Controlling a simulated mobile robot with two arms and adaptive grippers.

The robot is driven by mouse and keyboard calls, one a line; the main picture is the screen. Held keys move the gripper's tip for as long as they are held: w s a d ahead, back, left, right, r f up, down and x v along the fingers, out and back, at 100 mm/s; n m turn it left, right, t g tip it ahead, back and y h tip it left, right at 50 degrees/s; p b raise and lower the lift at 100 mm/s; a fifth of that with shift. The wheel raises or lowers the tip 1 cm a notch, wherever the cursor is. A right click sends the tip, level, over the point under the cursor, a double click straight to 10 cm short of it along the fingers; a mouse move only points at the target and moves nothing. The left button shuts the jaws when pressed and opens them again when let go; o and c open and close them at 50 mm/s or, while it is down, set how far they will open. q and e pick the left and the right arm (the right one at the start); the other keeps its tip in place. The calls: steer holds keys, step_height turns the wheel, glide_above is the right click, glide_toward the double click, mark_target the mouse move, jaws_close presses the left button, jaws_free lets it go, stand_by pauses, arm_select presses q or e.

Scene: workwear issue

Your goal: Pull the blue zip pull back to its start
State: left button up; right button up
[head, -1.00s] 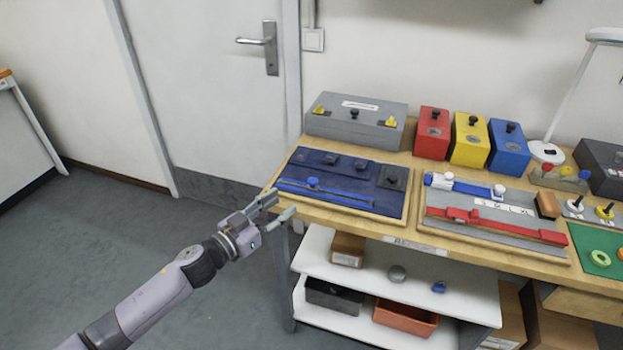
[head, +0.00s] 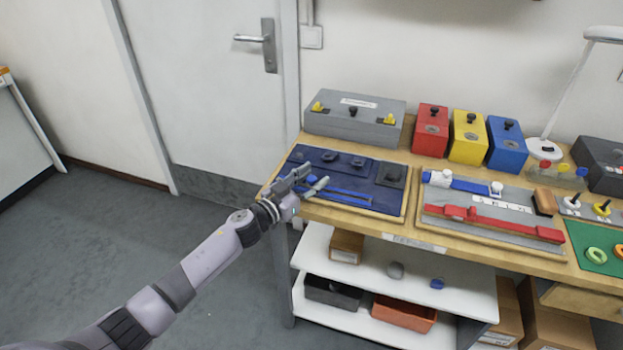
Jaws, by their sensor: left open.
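The dark blue fabric panel (head: 376,172) lies on a wooden board at the left end of the bench. A bright blue zip track (head: 350,195) runs along its front part. The blue zip pull (head: 312,180) is near the left end of the track, largely hidden by my fingers; a bit of blue shows between them. My left gripper (head: 317,175) is open, over the panel's front left part, with its fingers on either side of the pull in this view. I cannot tell whether they touch it. My right gripper is out of view.
A grey case (head: 354,119) with yellow latches stands behind the panel. Red (head: 431,131), yellow (head: 468,137) and blue (head: 507,144) boxes stand to its right. A board with a red slider rail (head: 492,222) lies to the right. The floor left of the bench is clear.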

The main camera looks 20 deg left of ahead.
arm_select(q)
steer(key=shift+c, duration=0.3)
jaws_close()
stand_by(0.4)
